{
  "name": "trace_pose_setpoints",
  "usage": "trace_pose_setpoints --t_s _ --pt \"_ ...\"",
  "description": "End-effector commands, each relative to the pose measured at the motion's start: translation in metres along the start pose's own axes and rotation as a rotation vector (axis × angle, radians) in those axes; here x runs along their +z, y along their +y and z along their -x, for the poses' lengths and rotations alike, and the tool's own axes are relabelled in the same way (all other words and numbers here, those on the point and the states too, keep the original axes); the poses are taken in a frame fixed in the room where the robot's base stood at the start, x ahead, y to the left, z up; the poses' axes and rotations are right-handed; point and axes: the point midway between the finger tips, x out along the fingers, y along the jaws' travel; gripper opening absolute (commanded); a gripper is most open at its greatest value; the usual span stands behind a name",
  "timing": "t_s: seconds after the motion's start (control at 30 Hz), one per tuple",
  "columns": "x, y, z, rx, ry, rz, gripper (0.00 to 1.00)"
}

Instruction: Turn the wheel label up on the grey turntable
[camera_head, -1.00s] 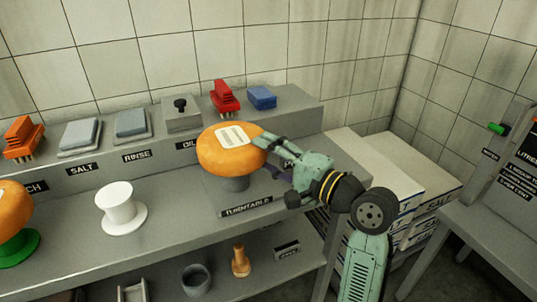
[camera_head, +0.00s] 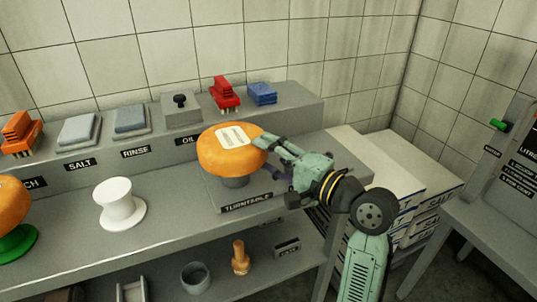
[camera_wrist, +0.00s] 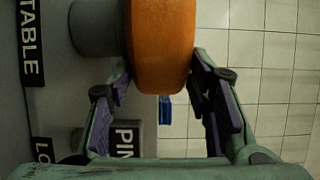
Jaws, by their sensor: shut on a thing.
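An orange cheese wheel (camera_head: 218,159) sits flat on the grey turntable (camera_head: 236,183), with its pale label (camera_head: 233,137) facing up. My gripper (camera_head: 264,150) is at the wheel's right side, shut on its rim. In the wrist view the orange wheel (camera_wrist: 162,45) lies between the two fingers (camera_wrist: 160,82), one against each face. The grey turntable post (camera_wrist: 95,28) shows beside it. The wheel's underside is hidden in the head view.
A white stand (camera_head: 118,205) is left of the turntable. Another orange wheel (camera_head: 12,203) on a green stand (camera_head: 18,243) is at the far left. A red brush (camera_head: 223,93) and a blue block (camera_head: 262,94) lie on the raised back ledge. White boxes (camera_head: 385,170) stand at the right.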

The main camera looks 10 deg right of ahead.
Motion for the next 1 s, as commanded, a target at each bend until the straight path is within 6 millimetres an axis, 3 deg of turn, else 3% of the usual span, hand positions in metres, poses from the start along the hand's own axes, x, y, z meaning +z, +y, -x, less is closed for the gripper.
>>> trace_pose_setpoints --t_s 0.07,0.1,0.47,0.77,1.0 --pt "0.0 -0.001 0.001 -0.006 0.001 0.001 0.0" --pt "0.0 -0.001 0.001 -0.006 0.001 0.001 0.46" --pt "0.0 0.0 0.0 -0.002 0.001 0.001 0.69" --pt "0.0 0.003 0.001 0.004 0.0 -0.001 0.69" --pt "-0.001 0.001 0.034 0.0 0.005 0.0 0.69"
